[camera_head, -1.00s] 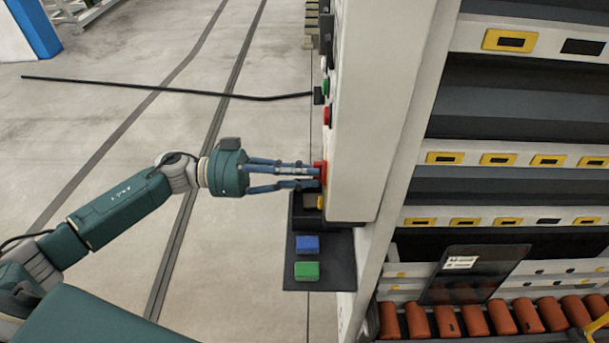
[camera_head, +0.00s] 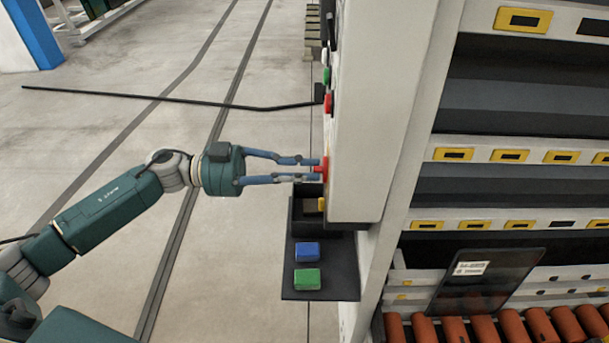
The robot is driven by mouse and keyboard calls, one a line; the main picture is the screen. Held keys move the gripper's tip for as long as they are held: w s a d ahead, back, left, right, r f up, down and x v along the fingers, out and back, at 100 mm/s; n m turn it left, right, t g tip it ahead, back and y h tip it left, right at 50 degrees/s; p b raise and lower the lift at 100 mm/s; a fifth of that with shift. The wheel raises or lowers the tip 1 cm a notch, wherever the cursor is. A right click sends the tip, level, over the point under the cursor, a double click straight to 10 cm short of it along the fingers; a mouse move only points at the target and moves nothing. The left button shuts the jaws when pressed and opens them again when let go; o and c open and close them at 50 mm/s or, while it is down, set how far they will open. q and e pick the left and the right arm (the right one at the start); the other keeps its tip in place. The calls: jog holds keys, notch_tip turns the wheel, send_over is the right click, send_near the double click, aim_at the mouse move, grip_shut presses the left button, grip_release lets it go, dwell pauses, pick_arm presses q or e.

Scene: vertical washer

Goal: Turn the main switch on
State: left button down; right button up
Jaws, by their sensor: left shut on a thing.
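The main switch (camera_head: 324,169) is a red knob on the left-facing side of the tall white cabinet. I see it edge-on, with a thin strip of yellow beside it. My left gripper (camera_head: 316,169) reaches in from the left and is shut on the red knob, one finger above it and one below in the picture. The knob's face and its turned position are hidden from this angle. My right gripper is not in view.
Above the knob, the cabinet (camera_head: 375,110) carries a red button (camera_head: 328,103) and a green button (camera_head: 327,76). Below, a dark shelf (camera_head: 320,285) holds a blue block (camera_head: 307,252) and a green block (camera_head: 307,279). Open floor lies left.

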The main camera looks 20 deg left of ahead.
pick_arm(q)
jog(key=shift+m, duration=0.3)
dwell(0.4)
jog(key=c, duration=1.7)
grip_release()
jog(key=shift+o, duration=0.2)
jog(key=shift+a, duration=0.1)
jog(key=v, duration=1.2)
